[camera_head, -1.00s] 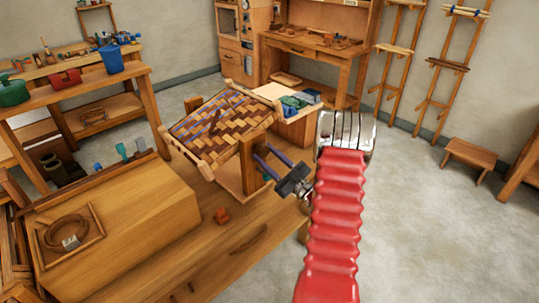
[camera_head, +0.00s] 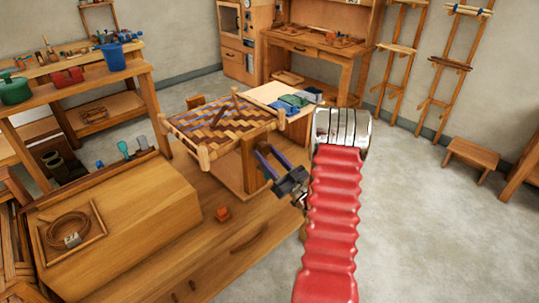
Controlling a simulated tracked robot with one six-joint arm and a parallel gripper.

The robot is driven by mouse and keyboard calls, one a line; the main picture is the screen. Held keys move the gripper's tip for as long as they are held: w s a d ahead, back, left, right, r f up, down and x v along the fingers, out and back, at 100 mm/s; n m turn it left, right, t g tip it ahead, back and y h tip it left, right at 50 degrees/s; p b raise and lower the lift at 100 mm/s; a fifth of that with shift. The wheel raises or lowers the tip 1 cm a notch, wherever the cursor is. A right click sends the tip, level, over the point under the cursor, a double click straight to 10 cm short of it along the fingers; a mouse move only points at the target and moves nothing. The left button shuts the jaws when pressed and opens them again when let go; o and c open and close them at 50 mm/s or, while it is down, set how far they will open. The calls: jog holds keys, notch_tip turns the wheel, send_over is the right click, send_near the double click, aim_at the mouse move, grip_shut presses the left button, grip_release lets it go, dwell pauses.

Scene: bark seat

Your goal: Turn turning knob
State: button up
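The woven bark seat (camera_head: 222,128) rests in a wooden frame on a post (camera_head: 250,165) in the middle of the view, nearly level. My gripper (camera_head: 262,150) is at the right of this post, with two blue-purple fingers pointing up and left at it. A gap shows between the fingers, and their tips are close to the post under the seat's right edge. I cannot make out the turning knob; it may be hidden at the fingertips. Whether the fingers hold it I cannot tell. My red ribbed arm and its silver link stand at the right of the gripper.
Shelves with a blue bucket (camera_head: 111,57) stand at the left. A desk (camera_head: 320,50) is behind. Open floor (camera_head: 430,230) lies at the right.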

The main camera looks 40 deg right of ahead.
jog(key=o, duration=0.4)
jog(key=v, duration=1.3)
jog(key=shift+s+f, duration=0.2)
jog(key=shift+s, duration=0.15)
jog(key=shift+f, duration=0.1)
dwell(0.4)
